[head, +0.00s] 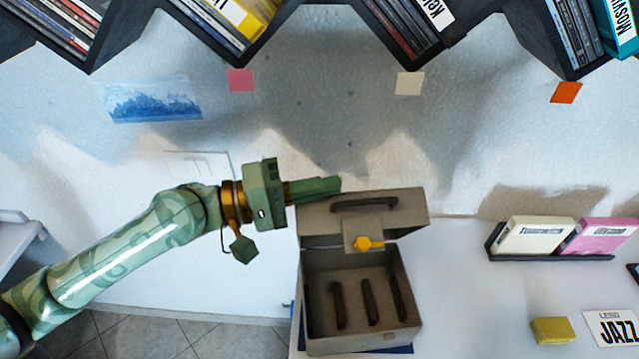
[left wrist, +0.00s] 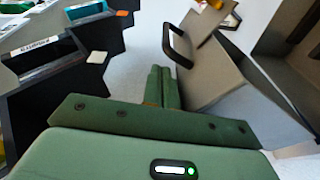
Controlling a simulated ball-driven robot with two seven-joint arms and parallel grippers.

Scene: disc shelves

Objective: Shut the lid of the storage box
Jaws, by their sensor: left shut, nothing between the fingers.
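The storage box (head: 313,267) is grey-brown and stands open on the white counter. Its lid (head: 410,205) is raised at the back, with a dark handle (head: 364,204) and a yellow latch (head: 368,243). Dark upright dividers show inside the box. My left gripper (head: 338,185) is shut and empty, with its fingertips at the upper left edge of the lid; I cannot tell whether they touch it. In the left wrist view the shut fingers (left wrist: 161,85) point toward the lid (left wrist: 208,78) and its handle (left wrist: 178,42). My right gripper is not in view.
Shelves of discs (head: 400,20) hang along the top. A dark rack (head: 550,256) with a cream case and a pink case stands to the right. A yellow block (head: 552,330) and a JAZZ card (head: 611,327) lie at the lower right. The counter between box and rack is clear.

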